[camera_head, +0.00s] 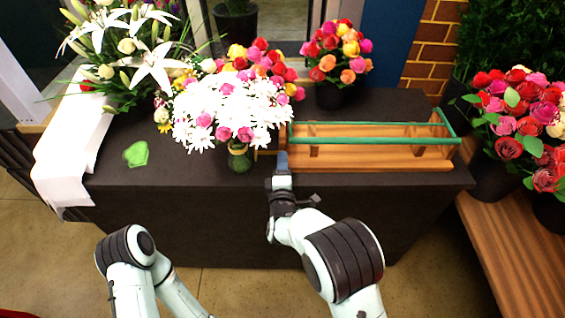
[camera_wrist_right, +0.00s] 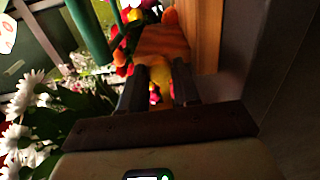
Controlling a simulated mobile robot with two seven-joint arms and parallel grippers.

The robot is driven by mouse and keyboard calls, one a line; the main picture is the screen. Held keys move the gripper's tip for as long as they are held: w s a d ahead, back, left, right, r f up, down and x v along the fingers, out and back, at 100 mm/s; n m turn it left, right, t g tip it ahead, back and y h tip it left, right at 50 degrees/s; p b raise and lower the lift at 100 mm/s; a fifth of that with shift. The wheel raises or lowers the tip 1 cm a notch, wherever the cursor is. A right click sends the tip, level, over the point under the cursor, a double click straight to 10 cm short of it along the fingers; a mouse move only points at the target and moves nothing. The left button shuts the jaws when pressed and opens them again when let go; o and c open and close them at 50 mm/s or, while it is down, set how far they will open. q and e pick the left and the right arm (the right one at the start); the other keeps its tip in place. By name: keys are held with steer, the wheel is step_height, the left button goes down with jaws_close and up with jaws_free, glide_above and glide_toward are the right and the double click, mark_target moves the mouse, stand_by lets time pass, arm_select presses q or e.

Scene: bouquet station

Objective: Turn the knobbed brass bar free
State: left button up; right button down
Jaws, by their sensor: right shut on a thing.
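My right gripper (camera_head: 282,158) is at the left end of the long wooden rack (camera_head: 370,164), at the table's front part. In the right wrist view the two dark fingers (camera_wrist_right: 160,80) are shut on a yellowish brass piece (camera_wrist_right: 160,72), which looks like the knobbed brass bar. A small brass-coloured part (camera_head: 264,152) also shows just left of the gripper in the head view. Most of the bar is hidden by the fingers and the rack end, so its angle cannot be told. My left arm is at the lower left; its gripper is out of view.
A vase of white daisies and pink roses (camera_head: 235,125) stands close left of my right gripper. A green rail (camera_head: 370,143) runs along the rack. Lilies (camera_head: 150,65), a white cloth (camera_head: 72,145) and a green piece (camera_head: 137,153) are left. The dark table's front right is clear.

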stand_by(0.4)
steer(key=c, duration=0.8)
jaws_free()
steer(key=shift+s, duration=0.15)
steer(key=s+b, duration=0.1)
steer(key=s, duration=1.2)
steer(key=shift+s+b, duration=0.1)
steer(key=shift+b, duration=0.2)
steer(key=shift+f, duration=0.1)
